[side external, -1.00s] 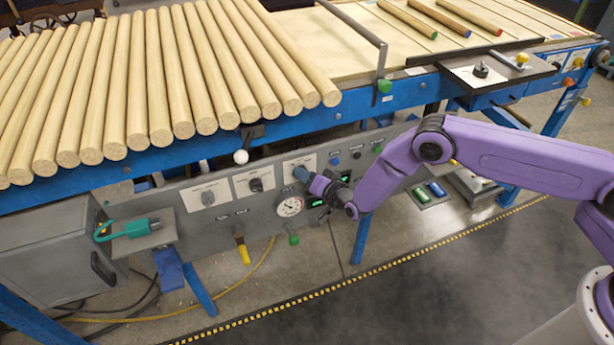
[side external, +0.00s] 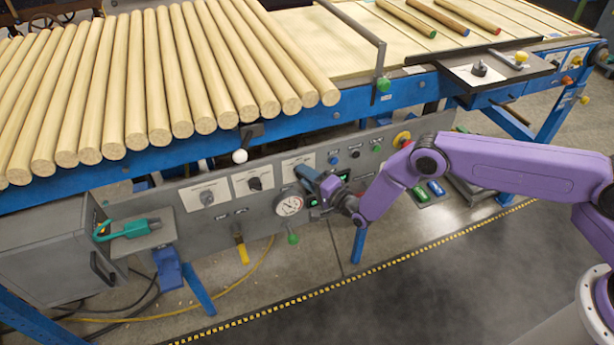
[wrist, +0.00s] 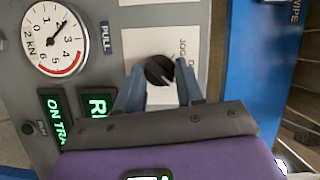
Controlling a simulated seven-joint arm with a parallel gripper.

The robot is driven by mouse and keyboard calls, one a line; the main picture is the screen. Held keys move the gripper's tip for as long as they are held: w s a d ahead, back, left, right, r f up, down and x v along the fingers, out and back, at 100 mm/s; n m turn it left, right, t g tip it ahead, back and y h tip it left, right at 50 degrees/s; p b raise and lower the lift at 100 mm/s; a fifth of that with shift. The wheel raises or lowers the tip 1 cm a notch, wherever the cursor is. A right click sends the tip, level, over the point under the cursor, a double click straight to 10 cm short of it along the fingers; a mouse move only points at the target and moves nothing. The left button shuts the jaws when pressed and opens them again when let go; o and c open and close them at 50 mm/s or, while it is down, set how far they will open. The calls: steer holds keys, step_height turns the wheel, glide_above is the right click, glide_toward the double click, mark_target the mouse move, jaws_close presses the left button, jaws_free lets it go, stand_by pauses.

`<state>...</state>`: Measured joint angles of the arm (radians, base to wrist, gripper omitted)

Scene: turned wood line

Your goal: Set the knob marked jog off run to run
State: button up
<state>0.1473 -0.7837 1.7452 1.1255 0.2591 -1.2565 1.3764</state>
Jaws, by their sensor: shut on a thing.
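The black knob (wrist: 159,70) sits on a white plate (wrist: 140,46) in the wrist view. The word JOG is readable beside it; the other position words are hidden or unreadable. My gripper (wrist: 158,82) has its blue fingers on either side of the knob, shut on it. In the side view my gripper (side external: 306,174) is at the rightmost of three white plates on the grey panel (side external: 190,225), and it covers the knob. I cannot tell which mark the knob points to.
Two similar knobs, a left one (side external: 207,197) and a middle one (side external: 254,184), sit on the panel. A dial gauge (side external: 289,205) is just below my gripper. Lit green displays (wrist: 97,105) are close to the fingers. Wooden rods (side external: 150,80) lie above on the blue-framed line.

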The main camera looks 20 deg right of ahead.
stand_by(0.4)
steer(key=o, duration=1)
steer(key=shift+o, duration=0.2)
steer(key=v, duration=1.7)
steer(key=shift+s, duration=0.25)
steer(key=shift+d+f, duration=0.1)
